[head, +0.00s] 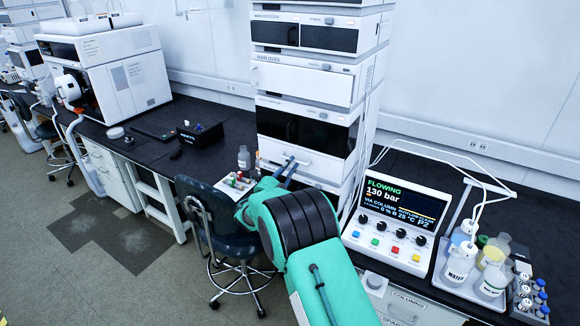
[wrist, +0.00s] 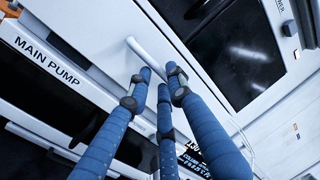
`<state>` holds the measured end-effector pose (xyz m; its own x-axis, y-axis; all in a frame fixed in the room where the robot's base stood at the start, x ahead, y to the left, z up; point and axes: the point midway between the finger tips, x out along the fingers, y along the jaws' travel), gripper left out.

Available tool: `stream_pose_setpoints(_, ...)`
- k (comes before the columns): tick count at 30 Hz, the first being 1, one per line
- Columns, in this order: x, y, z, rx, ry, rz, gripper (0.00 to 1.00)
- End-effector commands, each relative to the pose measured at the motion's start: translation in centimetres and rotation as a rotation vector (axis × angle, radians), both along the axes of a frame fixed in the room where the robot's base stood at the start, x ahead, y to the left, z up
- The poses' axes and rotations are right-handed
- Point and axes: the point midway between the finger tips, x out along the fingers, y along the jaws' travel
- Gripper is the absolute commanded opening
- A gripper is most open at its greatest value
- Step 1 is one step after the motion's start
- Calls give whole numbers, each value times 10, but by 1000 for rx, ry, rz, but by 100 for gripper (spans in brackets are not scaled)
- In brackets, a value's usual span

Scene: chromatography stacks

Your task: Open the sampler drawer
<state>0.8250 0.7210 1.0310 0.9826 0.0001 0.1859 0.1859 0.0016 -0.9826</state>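The sampler drawer is the white front (head: 305,160) with a pale bar handle, low in the instrument stack in the head view. In the wrist view the handle (wrist: 143,54) slants across the white front (wrist: 105,25), and its lower part is hidden behind my fingers. My gripper (wrist: 161,75) has blue segmented fingers with tips apart, right at the handle. Whether they touch it I cannot tell. In the head view my gripper (head: 289,168) reaches the same handle. The drawer front looks flush with the stack.
The main pump label (wrist: 47,61) is on the unit beside the drawer. A control box (head: 398,230) reading 130 bar and a tray of bottles (head: 470,290) stand on the bench at right. A small vial tray (head: 232,185) lies left of my arm. A chair (head: 215,215) stands before the bench.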

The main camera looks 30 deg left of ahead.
Motion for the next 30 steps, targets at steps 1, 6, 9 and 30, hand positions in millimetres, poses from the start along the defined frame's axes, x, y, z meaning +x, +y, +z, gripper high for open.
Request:
stream_pose_setpoints(1, 0, 0, 0, 0, 0, 0, 4)
stream_pose_setpoints(6, 0, 0, 0, 0, 0, 0, 0)
stream_pose_setpoints(9, 0, 0, 0, 0, 0, 0, 0)
stream_pose_setpoints(30, -101, 1, 3, -4, 3, 2, 0)
